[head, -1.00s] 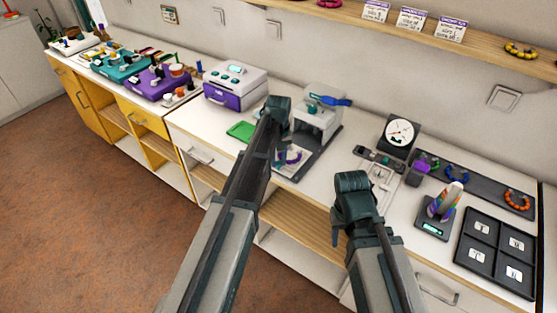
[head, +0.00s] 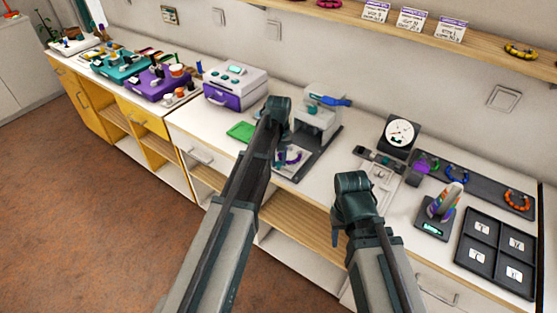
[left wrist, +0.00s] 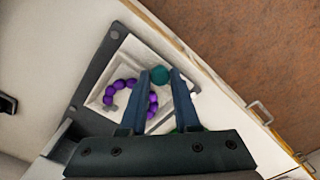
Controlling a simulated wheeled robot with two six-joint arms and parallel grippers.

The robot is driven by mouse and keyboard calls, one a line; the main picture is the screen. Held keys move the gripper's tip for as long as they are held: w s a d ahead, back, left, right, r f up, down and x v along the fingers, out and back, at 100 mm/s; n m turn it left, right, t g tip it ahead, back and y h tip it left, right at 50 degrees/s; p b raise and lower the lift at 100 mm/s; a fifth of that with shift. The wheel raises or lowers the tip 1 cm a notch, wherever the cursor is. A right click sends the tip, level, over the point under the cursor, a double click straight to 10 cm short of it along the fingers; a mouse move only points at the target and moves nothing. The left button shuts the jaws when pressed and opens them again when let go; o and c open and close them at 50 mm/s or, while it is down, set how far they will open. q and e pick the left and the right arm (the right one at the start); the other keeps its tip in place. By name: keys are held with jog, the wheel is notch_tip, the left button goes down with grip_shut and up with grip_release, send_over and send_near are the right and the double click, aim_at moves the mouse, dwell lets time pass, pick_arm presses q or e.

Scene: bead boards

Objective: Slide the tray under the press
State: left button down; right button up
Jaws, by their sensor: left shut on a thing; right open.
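The press (head: 316,122) is a white machine with a blue lever, standing on a dark base plate (head: 318,158). The pale tray (left wrist: 128,62) lies on the dark plate (left wrist: 93,75) at the front of the press. It bears a curved row of purple beads (left wrist: 117,86) and has a round teal knob (left wrist: 160,74). My left gripper (left wrist: 161,80) is shut on the knob, with one finger on each side. In the head view, my left arm hides part of the tray. My right gripper (head: 352,188) is open and empty, over the counter's front edge, right of the press.
A purple and white machine (head: 236,90) and a green mat (head: 241,131) stand left of the press. On the right are a round dial (head: 399,133), a scale (head: 432,228) with a striped cone and a black sectioned tray (head: 461,252).

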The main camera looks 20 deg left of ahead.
dwell(0.4)
pick_arm(q)
send_near(296, 150)
notch_tip(296, 150, down, 5)
jog(key=shift+f, duration=0.2)
jog(key=c, duration=0.6)
grip_release()
jog(key=shift+c, duration=0.2)
jog(key=shift+s+r, duration=0.1)
